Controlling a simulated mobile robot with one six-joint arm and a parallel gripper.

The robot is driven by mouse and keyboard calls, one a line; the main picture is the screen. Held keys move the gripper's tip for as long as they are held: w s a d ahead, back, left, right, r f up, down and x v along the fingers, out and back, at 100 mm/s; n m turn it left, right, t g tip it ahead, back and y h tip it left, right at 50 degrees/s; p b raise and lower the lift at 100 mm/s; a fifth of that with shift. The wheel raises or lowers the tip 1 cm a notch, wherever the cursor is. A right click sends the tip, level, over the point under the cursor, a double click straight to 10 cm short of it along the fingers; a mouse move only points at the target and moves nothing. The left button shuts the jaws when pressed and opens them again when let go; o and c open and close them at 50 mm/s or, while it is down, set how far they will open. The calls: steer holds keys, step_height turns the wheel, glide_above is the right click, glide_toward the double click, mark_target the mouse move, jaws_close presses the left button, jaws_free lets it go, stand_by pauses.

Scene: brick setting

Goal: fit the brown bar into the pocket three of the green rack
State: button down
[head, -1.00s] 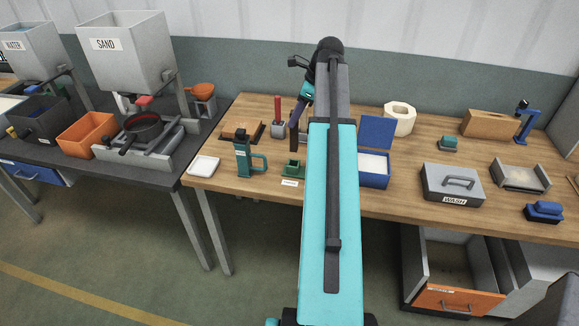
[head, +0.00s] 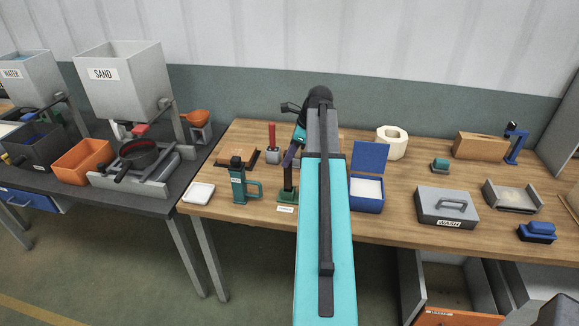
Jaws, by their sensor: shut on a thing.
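The green rack (head: 285,197) is small and sits near the front edge of the wooden table, just left of my arm. My gripper (head: 291,160) is above it, small and partly covered by my arm. It is shut on the brown bar (head: 288,178), which looks dark and upright. The bar's lower end meets the rack in the picture. I cannot tell whether it is inside a pocket or in front of or above it, nor which pocket. The separate pockets are too small to make out.
A green handled bottle (head: 239,182) stands close left of the rack. A red-handled tool in a grey block (head: 272,152) is behind it. An open blue box (head: 367,190) is right of my arm. A white dish (head: 199,193) lies at the left table edge.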

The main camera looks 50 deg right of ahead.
mark_target(289, 166)
steer(key=shift+f, duration=0.55)
steer(key=shift+f+p, duration=0.7)
steer(key=shift+f, duration=1.05)
steer(key=c, duration=1.6)
jaws_free()
steer(key=shift+f, duration=0.1)
steer(key=shift+o, duration=0.2)
steer(key=shift+r, duration=0.2)
steer(key=b+v, duration=0.3)
steer(key=v, duration=0.9)
steer(key=shift+f, duration=0.1)
